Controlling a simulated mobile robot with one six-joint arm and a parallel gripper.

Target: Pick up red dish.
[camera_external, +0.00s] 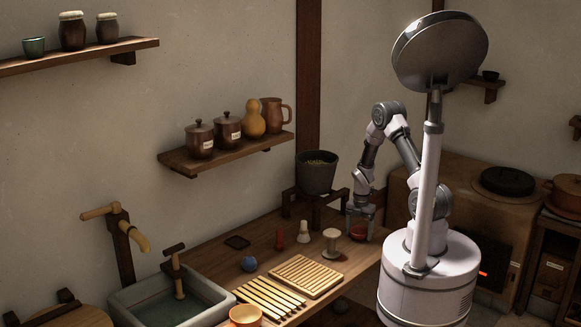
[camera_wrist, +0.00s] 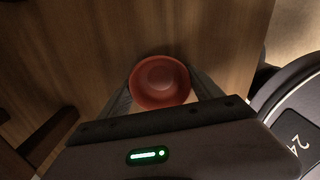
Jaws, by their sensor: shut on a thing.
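The red dish (camera_wrist: 160,80) is small, round and shallow, and shows in the wrist view between the two fingers of my gripper (camera_wrist: 162,92). The fingers press on it from the left and right, so my gripper is shut on it. In the external view the dish (camera_external: 359,231) is at the right end of the wooden counter, below my gripper (camera_external: 360,218). I cannot tell whether the dish touches the counter or hangs just above it.
A pale spool (camera_external: 331,244) stands left of the dish. A dark pot (camera_external: 316,174) sits on a wooden stand (camera_external: 288,205) behind.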

